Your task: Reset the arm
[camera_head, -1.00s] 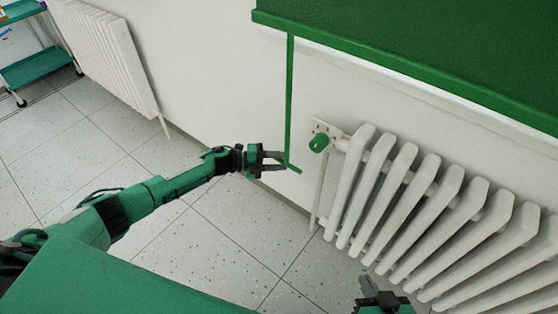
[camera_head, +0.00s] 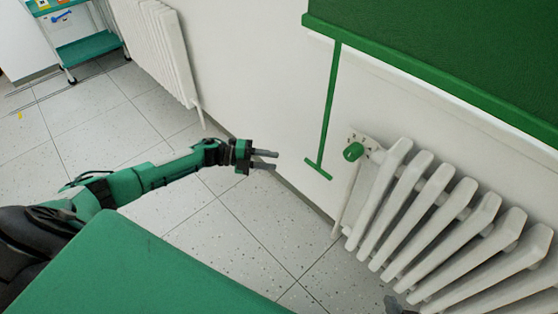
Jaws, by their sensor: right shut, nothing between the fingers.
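My left arm reaches in from the left in the head view. Its gripper (camera_head: 274,160) is open and empty, with two dark fingers slightly apart pointing right. It hangs in front of the white wall, left of the green T-shaped rod under the green board. My right gripper (camera_head: 392,304) only just shows at the bottom edge, below the radiator; it is shut with nothing seen in it. The rest of my right arm is out of view.
A white radiator (camera_head: 440,206) with a green valve knob (camera_head: 353,151) fills the right side. The green board (camera_head: 470,55) and its rod (camera_head: 329,105) are above. Another radiator (camera_head: 152,45) and a green cart (camera_head: 88,50) stand at upper left. The tiled floor (camera_head: 225,235) is clear.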

